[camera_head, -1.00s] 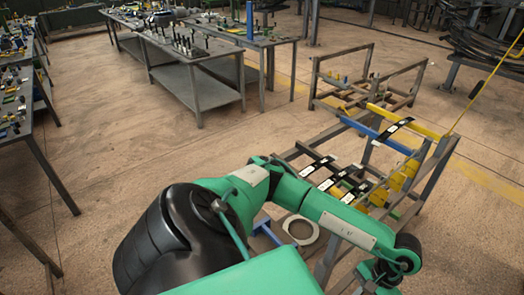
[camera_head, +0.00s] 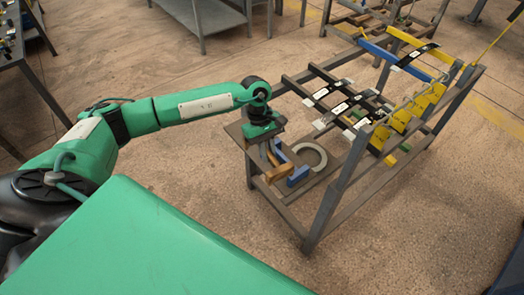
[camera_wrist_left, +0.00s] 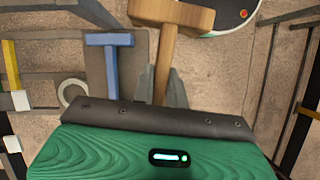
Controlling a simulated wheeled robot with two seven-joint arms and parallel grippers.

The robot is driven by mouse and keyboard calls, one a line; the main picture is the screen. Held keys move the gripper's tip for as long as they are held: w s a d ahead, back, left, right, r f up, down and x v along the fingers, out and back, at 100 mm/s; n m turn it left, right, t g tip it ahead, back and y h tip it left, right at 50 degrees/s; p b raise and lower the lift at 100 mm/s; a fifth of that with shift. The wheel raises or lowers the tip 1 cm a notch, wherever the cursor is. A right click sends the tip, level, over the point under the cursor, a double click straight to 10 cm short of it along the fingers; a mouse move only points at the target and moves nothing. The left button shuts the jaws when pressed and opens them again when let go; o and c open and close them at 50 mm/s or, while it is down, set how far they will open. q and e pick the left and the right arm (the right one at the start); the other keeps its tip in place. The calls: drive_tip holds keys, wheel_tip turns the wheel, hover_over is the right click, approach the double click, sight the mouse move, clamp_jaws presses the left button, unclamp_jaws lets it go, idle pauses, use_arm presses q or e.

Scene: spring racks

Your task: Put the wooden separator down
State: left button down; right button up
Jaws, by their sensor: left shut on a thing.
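The wooden separator is a T-shaped piece of light brown wood. Its broad head (camera_wrist_left: 172,13) and handle show in the left wrist view, and it also shows in the head view (camera_head: 277,174). My left gripper (camera_head: 268,150) is shut on its handle, with a grey finger on each side (camera_wrist_left: 163,88). The head of the separator is over or near the small grey shelf (camera_head: 240,131) at the rack's end; I cannot tell whether it touches. A blue T-shaped separator (camera_head: 298,176) lies close beside it on the shelf and shows in the left wrist view (camera_wrist_left: 112,70). My right gripper is out of view.
A grey ring (camera_head: 322,158) lies beside the blue separator. The metal rack (camera_head: 335,195) rises right of the shelf, carrying black and white leaf springs (camera_head: 352,104) and yellow pieces (camera_head: 400,120). Work tables stand at the back and left. The floor in front is clear.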

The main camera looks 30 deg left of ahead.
use_arm(q)
drive_tip(key=w+a+r+m+t+y+b, duration=0.2)
drive_tip(key=w+a+r+m+y+b, duration=0.2)
drive_tip(key=w+a+m+b, duration=0.9)
drive_tip(key=w+a+r+m+t+y+b, duration=0.2)
drive_tip(key=w+a+r+m+y+b, duration=0.3)
drive_tip(key=m, duration=1.6)
drive_tip(key=shift+h, duration=0.5)
drive_tip(key=f, duration=0.5)
drive_tip(key=s+d+f, duration=0.1)
drive_tip(key=f, duration=0.4)
drive_tip(key=f+b, duration=0.1)
drive_tip(key=f, duration=0.5)
drive_tip(key=shift+s+d+f, duration=0.1)
drive_tip(key=shift+s+d, duration=0.2)
drive_tip(key=shift+s, duration=0.05)
wheel_tip(320, 180, down, 5)
drive_tip(key=c, duration=1.4)
unclamp_jaws()
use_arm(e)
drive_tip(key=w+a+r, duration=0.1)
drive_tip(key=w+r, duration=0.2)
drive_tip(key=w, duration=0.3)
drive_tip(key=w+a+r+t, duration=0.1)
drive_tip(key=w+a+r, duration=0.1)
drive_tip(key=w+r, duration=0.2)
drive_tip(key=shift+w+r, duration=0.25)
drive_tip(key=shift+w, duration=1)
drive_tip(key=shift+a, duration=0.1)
